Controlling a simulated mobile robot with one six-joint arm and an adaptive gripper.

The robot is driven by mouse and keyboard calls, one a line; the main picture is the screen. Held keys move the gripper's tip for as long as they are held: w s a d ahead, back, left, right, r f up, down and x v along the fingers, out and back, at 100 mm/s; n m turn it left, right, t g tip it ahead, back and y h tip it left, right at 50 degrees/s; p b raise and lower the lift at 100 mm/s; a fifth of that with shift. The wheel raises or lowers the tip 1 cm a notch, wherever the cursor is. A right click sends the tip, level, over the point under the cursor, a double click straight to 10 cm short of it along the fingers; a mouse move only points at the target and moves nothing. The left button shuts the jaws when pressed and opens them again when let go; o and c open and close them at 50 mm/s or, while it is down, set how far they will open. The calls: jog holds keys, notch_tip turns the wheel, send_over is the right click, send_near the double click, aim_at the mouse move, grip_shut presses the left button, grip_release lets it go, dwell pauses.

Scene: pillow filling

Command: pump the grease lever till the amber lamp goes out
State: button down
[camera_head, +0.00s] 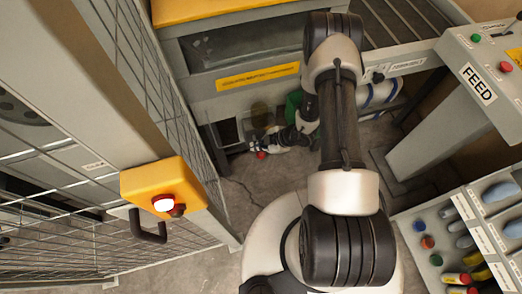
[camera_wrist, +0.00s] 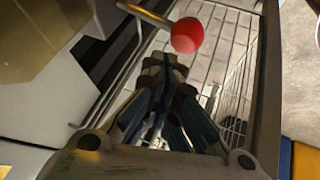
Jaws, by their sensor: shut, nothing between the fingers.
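A red ball knob (camera_wrist: 187,36) on a thin metal rod, which looks like the grease lever, shows at the top of the wrist view. The knob also shows low by the machine in the head view (camera_head: 261,155). My gripper (camera_wrist: 166,62) is shut and empty, with its fingertips just short of the knob in the picture. I cannot tell whether they touch it. In the head view my gripper (camera_head: 262,143) is small and dark beside the knob. A dim brownish round patch (camera_head: 260,111) shows above it; I cannot tell whether it is the amber lamp.
A FEED panel (camera_head: 480,82) stands at upper right, and a bin rack (camera_head: 405,222) at lower right. Wire mesh (camera_wrist: 215,62) lies behind the knob. Bare concrete shows left of my base.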

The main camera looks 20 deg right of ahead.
dwell(0.3)
jog(key=r+p, duration=0.2)
jog(key=w+r+p, duration=0.1)
jog(key=r, duration=0.1)
jog(key=shift+w+r+p, duration=0.15)
jog(key=shift+r+p, duration=0.2)
jog(key=shift+r, duration=0.05)
jog(key=shift+d, duration=0.1)
dwell(2.3)
